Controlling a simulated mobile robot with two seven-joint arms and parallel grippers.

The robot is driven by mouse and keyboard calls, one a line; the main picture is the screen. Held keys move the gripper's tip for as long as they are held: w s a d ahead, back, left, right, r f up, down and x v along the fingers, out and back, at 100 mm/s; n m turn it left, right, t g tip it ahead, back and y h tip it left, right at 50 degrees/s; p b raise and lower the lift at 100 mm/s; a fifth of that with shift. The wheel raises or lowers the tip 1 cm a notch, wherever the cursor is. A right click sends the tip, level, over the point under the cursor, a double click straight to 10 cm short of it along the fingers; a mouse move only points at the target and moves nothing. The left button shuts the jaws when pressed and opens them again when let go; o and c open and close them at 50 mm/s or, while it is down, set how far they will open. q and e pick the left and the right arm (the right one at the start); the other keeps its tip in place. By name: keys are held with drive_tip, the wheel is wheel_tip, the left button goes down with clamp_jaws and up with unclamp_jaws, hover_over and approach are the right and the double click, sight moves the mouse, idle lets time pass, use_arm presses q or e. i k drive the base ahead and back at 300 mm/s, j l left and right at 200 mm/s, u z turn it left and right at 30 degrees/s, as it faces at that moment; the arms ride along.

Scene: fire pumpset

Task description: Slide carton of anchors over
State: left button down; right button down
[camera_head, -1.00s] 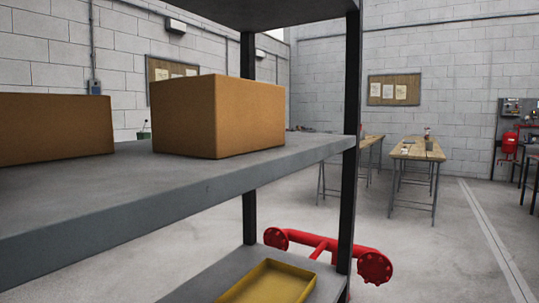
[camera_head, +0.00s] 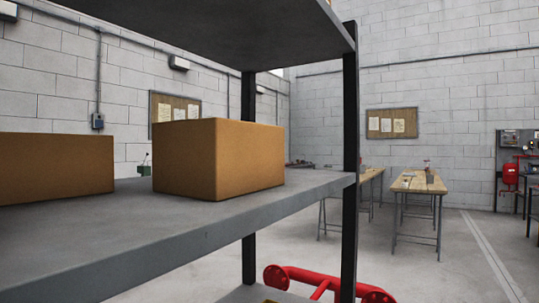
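Two plain brown cardboard cartons stand on the grey middle shelf (camera_head: 130,240) in the head view. One carton (camera_head: 225,160) is near the shelf's right end, beside the dark upright post. The other carton (camera_head: 55,168) is at the left and is cut off by the picture edge. A gap of bare shelf lies between them. No label shows on either, so I cannot tell which one holds anchors. Neither of my grippers is in view.
A dark upper shelf (camera_head: 220,25) hangs above the cartons. Dark posts (camera_head: 349,170) stand at the shelf's right end. A red pipe assembly (camera_head: 325,280) is below on the floor. Wooden tables (camera_head: 418,182) stand farther back right. The shelf's front part is bare.

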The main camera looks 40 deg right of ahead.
sight(211, 159)
drive_tip(key=k+l+z, duration=0.1)
drive_tip(key=l, duration=0.8)
drive_tip(key=k+l, duration=0.1)
drive_tip(key=l, duration=0.85)
drive_tip(key=k+l+z, duration=0.15)
drive_tip(key=l, duration=0.8)
drive_tip(key=i+j, duration=0.05)
